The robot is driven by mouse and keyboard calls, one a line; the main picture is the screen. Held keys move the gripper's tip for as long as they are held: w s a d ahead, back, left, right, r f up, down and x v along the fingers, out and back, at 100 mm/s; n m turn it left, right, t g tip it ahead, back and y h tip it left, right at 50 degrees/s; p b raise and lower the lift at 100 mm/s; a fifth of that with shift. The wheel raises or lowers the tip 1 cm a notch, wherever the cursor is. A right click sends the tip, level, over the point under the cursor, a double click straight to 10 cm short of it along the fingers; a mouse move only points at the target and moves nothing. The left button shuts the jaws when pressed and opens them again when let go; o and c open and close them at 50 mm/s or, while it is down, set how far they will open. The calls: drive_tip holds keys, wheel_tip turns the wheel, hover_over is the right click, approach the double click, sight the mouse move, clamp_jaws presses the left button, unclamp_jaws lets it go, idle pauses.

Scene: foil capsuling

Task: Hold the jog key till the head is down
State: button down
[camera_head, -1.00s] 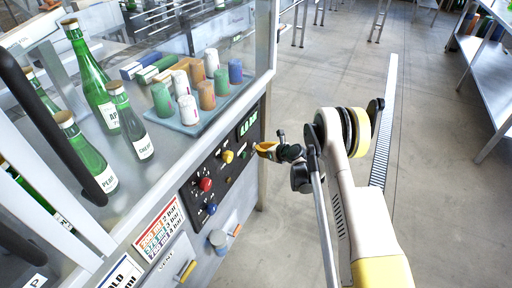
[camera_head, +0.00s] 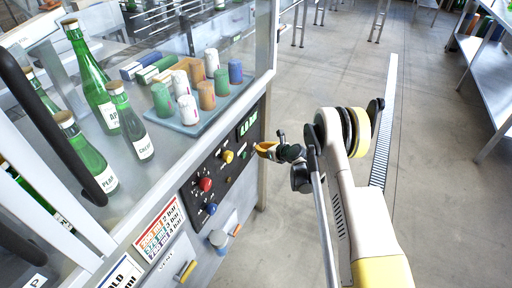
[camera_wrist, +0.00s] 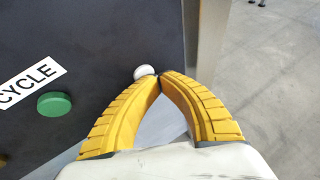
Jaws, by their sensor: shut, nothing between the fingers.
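My gripper (camera_head: 264,150) is shut, with its yellow fingers facing the dark control panel (camera_head: 225,160) of the machine. In the wrist view the closed fingertips (camera_wrist: 160,77) are at a small round white button (camera_wrist: 145,71), overlapping its right side. No label shows beside this button, so I cannot confirm it is the jog key. Whether the tips touch or press it cannot be told. A green button (camera_wrist: 54,104) with a CYCLE label (camera_wrist: 28,83) lies to its left. The capsuling head is not identifiable in either view.
The panel also has a red knob (camera_head: 205,184), a yellow knob (camera_head: 227,156), a blue knob (camera_head: 211,208) and a pressure display (camera_head: 247,124) reading about 4.0 bar. Bottles (camera_head: 96,85) and coloured capsules (camera_head: 207,95) stand behind the clear guard.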

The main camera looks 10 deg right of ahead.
drive_tip(key=shift+s+d, duration=0.55)
drive_tip(key=shift+d, duration=0.2)
drive_tip(key=shift+s+d, duration=0.8)
drive_tip(key=shift+d, duration=0.25)
drive_tip(key=shift+s+d, duration=0.7)
drive_tip(key=shift+d, duration=0.25)
